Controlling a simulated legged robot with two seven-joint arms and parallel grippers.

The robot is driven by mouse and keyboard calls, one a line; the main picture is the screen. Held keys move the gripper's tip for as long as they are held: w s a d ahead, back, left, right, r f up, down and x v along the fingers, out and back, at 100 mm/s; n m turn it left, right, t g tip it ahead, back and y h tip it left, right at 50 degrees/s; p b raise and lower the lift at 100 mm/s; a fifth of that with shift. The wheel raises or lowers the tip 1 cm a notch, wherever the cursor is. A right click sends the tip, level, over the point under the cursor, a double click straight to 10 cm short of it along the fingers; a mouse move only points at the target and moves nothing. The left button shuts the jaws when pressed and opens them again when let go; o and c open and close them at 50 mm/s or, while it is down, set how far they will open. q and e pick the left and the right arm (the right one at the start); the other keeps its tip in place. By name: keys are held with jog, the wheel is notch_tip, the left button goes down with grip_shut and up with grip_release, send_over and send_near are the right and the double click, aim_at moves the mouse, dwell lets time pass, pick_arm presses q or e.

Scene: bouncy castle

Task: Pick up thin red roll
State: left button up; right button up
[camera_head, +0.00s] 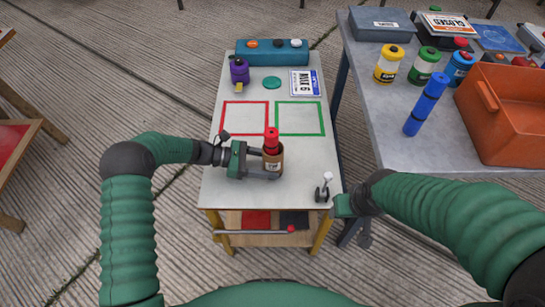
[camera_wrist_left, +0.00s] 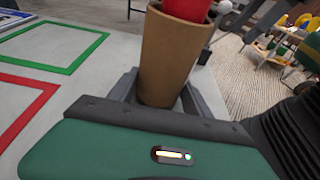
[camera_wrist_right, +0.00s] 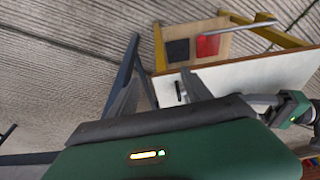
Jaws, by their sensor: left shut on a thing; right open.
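A thin red roll (camera_head: 271,136) stands upright in a brown cup-like holder (camera_head: 273,158) near the front of the white cart top. In the left wrist view the red roll (camera_wrist_left: 187,8) shows only at the top edge, above the brown holder (camera_wrist_left: 172,55); its lower part is hidden inside. My left gripper (camera_head: 270,172) is shut around the lower part of the brown holder, with one finger on each side. My right gripper (camera_head: 325,188) is open and empty at the cart's front right corner; it also shows in the right wrist view (camera_wrist_right: 163,65).
The right table holds several cans, a blue roll (camera_head: 426,104) and an orange bin (camera_head: 508,120).

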jog(key=w+a+r+n+t, duration=0.1)
jog(key=w+a+r+n, duration=0.2)
jog(key=w+a+r, duration=0.8)
jog(key=y, duration=0.2)
send_near(271, 141)
jog(key=w+f, duration=0.1)
jog(key=shift+n, duration=0.3)
jog(key=x, duration=1.1)
jog(key=shift+w+f, duration=0.2)
jog(key=shift+w, duration=0.15)
jog(key=shift+d, duration=0.1)
grip_shut()
jog(key=shift+r+t, duration=0.1)
jog(key=shift+t, duration=0.2)
